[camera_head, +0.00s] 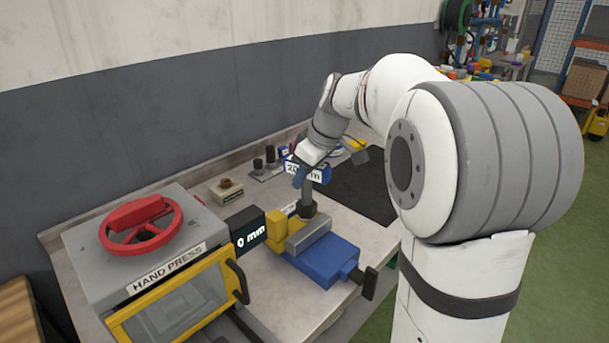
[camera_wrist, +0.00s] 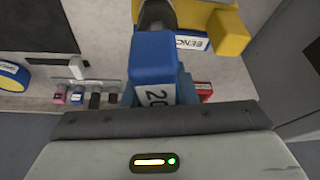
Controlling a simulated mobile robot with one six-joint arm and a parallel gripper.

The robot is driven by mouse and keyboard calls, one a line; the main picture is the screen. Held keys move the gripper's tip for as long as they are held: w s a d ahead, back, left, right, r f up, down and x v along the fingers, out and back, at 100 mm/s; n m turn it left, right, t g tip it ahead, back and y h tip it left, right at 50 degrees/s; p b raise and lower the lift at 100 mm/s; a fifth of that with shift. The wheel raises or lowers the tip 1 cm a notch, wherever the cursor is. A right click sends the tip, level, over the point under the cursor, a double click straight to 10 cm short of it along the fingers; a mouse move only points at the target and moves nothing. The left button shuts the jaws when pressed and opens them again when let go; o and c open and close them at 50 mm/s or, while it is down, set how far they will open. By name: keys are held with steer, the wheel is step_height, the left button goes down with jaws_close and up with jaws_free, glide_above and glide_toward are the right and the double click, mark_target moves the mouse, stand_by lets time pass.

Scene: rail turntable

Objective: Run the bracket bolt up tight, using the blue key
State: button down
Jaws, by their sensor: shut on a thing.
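The blue key (camera_head: 319,174) has a label that starts with "20" and is partly covered. My gripper (camera_head: 302,168) is shut on it above the bench vise (camera_head: 322,258). In the wrist view the blue key (camera_wrist: 153,60) fills the middle in front of my gripper, with a dark rounded end at the top. A grey upright shaft (camera_head: 308,203) runs from below the key down to the vise jaws. I cannot make out the bracket bolt; the shaft, key and gripper cover that spot.
A hand press (camera_head: 140,265) with a red wheel stands left of the vise. A dark block marked "0 mm" (camera_head: 248,229) is between them. Small dark cylinders (camera_head: 265,160) stand at the back. A black mat (camera_head: 362,186) lies right of my gripper. The wall runs behind.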

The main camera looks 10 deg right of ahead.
steer(key=shift+m, duration=0.7)
steer(key=shift+h, duration=0.3)
steer(key=shift+m, duration=0.7)
steer(key=shift+t, duration=0.3)
steer(key=shift+d+m+h, duration=0.1)
steer(key=shift+m+h, duration=0.3)
steer(key=shift+m, duration=0.3)
